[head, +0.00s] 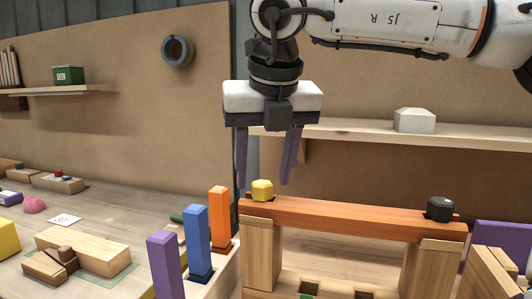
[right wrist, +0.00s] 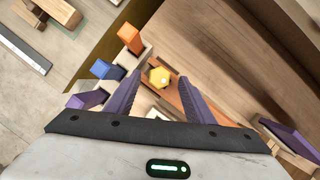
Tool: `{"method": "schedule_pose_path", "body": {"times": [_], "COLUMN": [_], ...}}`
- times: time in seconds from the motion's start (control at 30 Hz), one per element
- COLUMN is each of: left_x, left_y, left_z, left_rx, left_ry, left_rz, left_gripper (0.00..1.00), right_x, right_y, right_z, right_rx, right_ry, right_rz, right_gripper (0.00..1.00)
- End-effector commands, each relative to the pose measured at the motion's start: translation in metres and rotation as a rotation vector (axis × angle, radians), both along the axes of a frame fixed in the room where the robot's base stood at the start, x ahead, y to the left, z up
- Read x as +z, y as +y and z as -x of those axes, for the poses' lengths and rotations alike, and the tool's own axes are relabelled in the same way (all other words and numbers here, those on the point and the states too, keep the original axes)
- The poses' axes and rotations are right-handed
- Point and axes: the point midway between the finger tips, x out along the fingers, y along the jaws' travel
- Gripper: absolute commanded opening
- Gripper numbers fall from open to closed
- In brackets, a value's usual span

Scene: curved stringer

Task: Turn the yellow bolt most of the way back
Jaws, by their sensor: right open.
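The yellow bolt (head: 262,190) has a faceted head and sits upright at the left end of the orange-brown beam (head: 340,214). A black bolt (head: 440,208) sits at the beam's right end. My right gripper (head: 262,184) points down with its purple fingers apart, one on each side of the yellow bolt and slightly above it. In the right wrist view the yellow bolt (right wrist: 158,77) shows between the open fingertips (right wrist: 157,78), touching neither as far as I can see. The bolt's shank is hidden in the beam. My left gripper is out of view.
Purple (head: 164,262), blue (head: 197,240) and orange (head: 220,216) upright blocks stand in a row left of the beam. Wooden posts (head: 262,250) hold up the beam. A shelf (head: 350,130) with a white block (head: 414,120) runs behind. Wooden pieces (head: 90,250) lie on the left table.

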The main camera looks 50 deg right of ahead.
Motion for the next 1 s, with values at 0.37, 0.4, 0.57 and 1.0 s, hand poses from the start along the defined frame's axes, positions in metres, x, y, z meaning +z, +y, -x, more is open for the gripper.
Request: {"method": "schedule_pose_path", "body": {"times": [0.37,0.4,0.57,1.0], "left_x": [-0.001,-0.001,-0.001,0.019], "left_y": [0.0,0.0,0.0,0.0], "left_z": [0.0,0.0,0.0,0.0], "left_rx": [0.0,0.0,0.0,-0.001], "left_ry": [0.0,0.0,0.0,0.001], "left_rz": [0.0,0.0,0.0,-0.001], "left_gripper": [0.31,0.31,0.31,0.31], "right_x": [-0.007,-0.007,-0.007,0.0], "right_y": [-0.001,-0.001,-0.001,-0.005], "right_z": [-0.002,-0.002,-0.002,-0.001], "right_rx": [0.001,0.001,0.0,0.316], "right_ry": [0.0,0.0,0.0,-0.003], "right_rz": [0.0,0.0,-0.001,-0.006], "right_gripper": [0.48,0.45,0.18,0.0]}}
